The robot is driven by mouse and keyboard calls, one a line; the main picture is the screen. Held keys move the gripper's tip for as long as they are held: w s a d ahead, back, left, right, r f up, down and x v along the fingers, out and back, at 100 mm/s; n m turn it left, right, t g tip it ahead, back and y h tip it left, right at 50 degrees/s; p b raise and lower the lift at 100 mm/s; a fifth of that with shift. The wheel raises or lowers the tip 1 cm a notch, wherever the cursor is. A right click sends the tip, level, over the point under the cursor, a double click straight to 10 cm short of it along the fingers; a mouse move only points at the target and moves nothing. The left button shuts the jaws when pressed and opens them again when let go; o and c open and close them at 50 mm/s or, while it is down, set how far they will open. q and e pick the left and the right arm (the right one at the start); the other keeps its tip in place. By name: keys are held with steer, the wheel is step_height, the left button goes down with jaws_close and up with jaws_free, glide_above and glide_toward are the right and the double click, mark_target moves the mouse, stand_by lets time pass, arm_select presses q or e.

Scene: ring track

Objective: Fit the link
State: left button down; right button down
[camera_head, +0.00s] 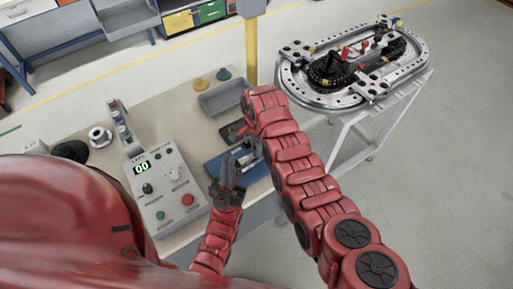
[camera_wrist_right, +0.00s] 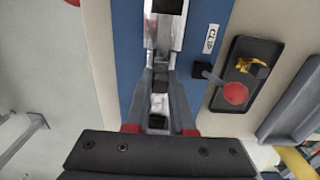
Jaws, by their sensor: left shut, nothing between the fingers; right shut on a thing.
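In the right wrist view my right gripper (camera_wrist_right: 160,78) is shut on a small silver metal piece (camera_wrist_right: 158,104), above a blue mat (camera_wrist_right: 125,45). I cannot tell for sure that this piece is the link. A grey metal part with a dark top (camera_wrist_right: 164,30) lies just beyond the fingertips. My left gripper (camera_head: 229,172) is shut and empty at the left side of the blue mat (camera_head: 262,170). The oval ring track (camera_head: 300,85) stands on a separate table at the upper right, with a dark chain (camera_head: 325,72) inside.
A control box (camera_head: 165,185) with a "00" display stands left of the mat. A grey bin (camera_head: 222,97) and a dark tray (camera_wrist_right: 236,97) with a red-knobbed tool (camera_wrist_right: 235,93) are nearby. A yellow post (camera_head: 251,55) rises behind the bench. Floor separates bench and track table.

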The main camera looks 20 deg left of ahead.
steer(key=shift+b, duration=0.5)
stand_by(0.7)
steer(key=shift+f+b, duration=0.75)
steer(key=shift+f, duration=0.2)
steer(key=c, duration=0.7)
jaws_free()
steer(key=shift+r, duration=0.1)
steer(key=shift+r+b, duration=0.3)
steer(key=shift+r, duration=0.35)
step_height(320, 180, up, 3)
steer(key=shift+w+r+b, duration=0.1)
steer(key=shift+w+b, duration=0.05)
steer(key=shift+b, duration=0.55)
steer(key=shift+r+p, duration=1.3)
steer(key=shift+r, duration=5.05)
